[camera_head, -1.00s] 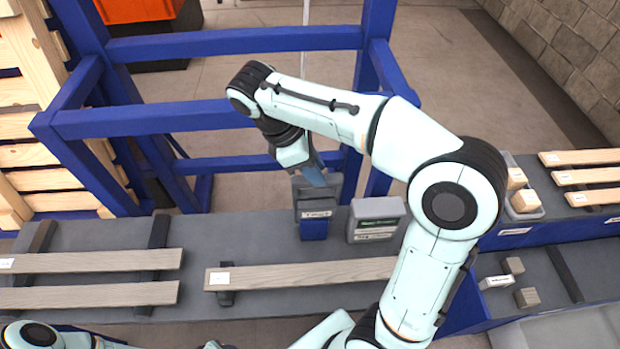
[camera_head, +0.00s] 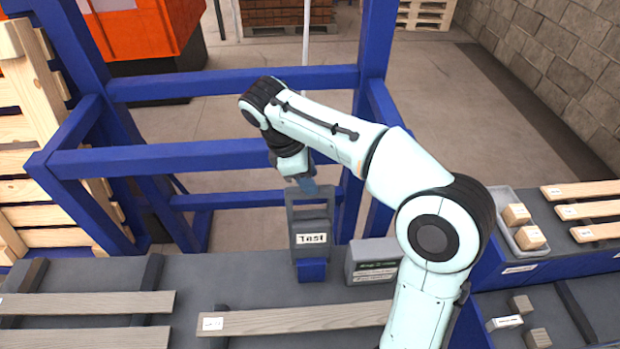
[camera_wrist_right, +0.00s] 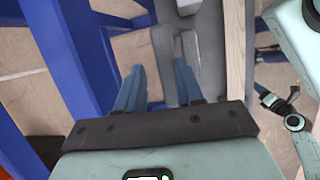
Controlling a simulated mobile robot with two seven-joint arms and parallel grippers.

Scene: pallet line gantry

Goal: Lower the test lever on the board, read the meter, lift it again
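The test board (camera_head: 311,254) is a dark grey upright plate labelled "Test" on a blue base, at the centre of the grey bench. A grey frame-like handle (camera_head: 292,206) tops it; I take this as the lever, standing up. My right gripper (camera_head: 309,188) is at the handle's top, its contact unclear in the head view. In the right wrist view its two blue fingers (camera_wrist_right: 158,70) are apart, with part of the slotted grey handle (camera_wrist_right: 164,58) between and beyond them. A grey box (camera_head: 372,264) with a small green display, probably the meter, stands right of the board. My left gripper is out of view.
Blue gantry beams (camera_head: 210,160) stand behind the board, close to my right arm. Wooden slats (camera_head: 290,319) lie on the bench in front. A grey tray (camera_head: 508,226) with wooden blocks is at the right. Open floor lies beyond the gantry.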

